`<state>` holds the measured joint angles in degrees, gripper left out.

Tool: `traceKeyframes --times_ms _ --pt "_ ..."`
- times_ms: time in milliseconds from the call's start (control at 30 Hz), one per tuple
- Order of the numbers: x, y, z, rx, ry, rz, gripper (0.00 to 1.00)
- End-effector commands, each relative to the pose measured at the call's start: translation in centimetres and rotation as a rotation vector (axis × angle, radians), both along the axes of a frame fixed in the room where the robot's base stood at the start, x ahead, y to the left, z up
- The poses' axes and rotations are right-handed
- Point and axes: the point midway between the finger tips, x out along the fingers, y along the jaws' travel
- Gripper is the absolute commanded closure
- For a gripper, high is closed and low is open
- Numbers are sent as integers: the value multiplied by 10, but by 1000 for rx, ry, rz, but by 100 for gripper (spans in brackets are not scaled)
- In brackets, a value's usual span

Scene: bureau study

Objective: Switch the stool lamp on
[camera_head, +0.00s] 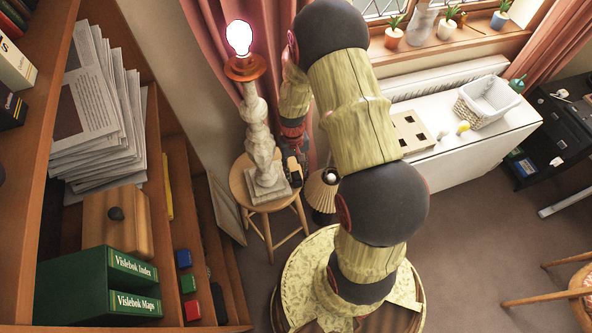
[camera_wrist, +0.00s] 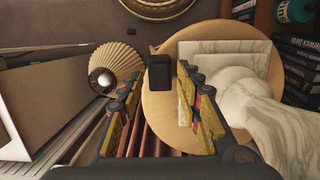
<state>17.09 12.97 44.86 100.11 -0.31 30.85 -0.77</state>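The stool lamp (camera_head: 262,140) has a pale marble column on a square base, with an orange-red collar and a bare bulb (camera_head: 239,38) that shines bright white. It stands on a round wooden stool (camera_head: 240,188). In the wrist view the marble lamp (camera_wrist: 235,60) is at the right on the stool top (camera_wrist: 160,118). A small dark box (camera_wrist: 160,73), which looks like a switch, is at the stool's edge, beyond and between my fingertips. My gripper (camera_head: 293,170) is over the stool's right side, pointing down. Its fingers (camera_wrist: 160,88) are apart with nothing clearly held; contact with the box cannot be told.
A pleated lampshade (camera_head: 322,190) stands close right of the stool. A flat framed panel (camera_head: 226,208) leans at its left, near the bookshelf (camera_head: 178,165). A white cabinet (camera_head: 465,150) with a basket (camera_head: 487,100) is to the right. Open floor (camera_head: 460,235) lies at lower right.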

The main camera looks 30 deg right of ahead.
Motion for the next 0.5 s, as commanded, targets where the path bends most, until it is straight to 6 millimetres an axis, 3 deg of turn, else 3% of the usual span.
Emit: traceKeyframes --times_ms 167,500 --pt "2 -1 8 -1 -2 0 65" --pt "12 -3 71 -1 -4 0 65"
